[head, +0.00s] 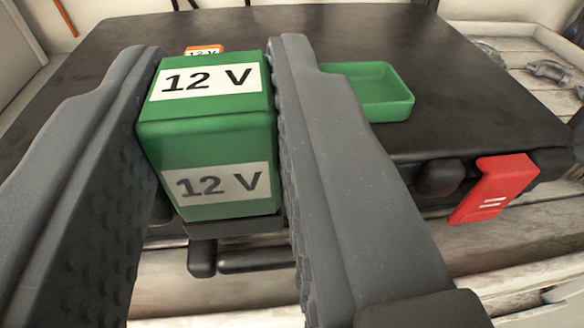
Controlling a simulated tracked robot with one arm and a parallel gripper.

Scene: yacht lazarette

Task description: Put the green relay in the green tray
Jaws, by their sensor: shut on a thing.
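The green relay (206,139) is a green block with white "12 V" labels on its top and near face. My gripper (215,120) is shut on it, with one dark grey finger on each side. The relay is close to the camera, over the near edge of a black case; I cannot tell whether it touches the case. The green tray (396,108) is shallow and sits on the black case to the right of and beyond my gripper. Its left part is hidden behind my right finger. The visible inside of the tray is empty.
The black case (480,105) has a wide flat top with free room around the tray. An orange block with a "12 V" label (204,50) stands behind the relay, partly hidden. A red latch (494,188) sticks out at the case's front right.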

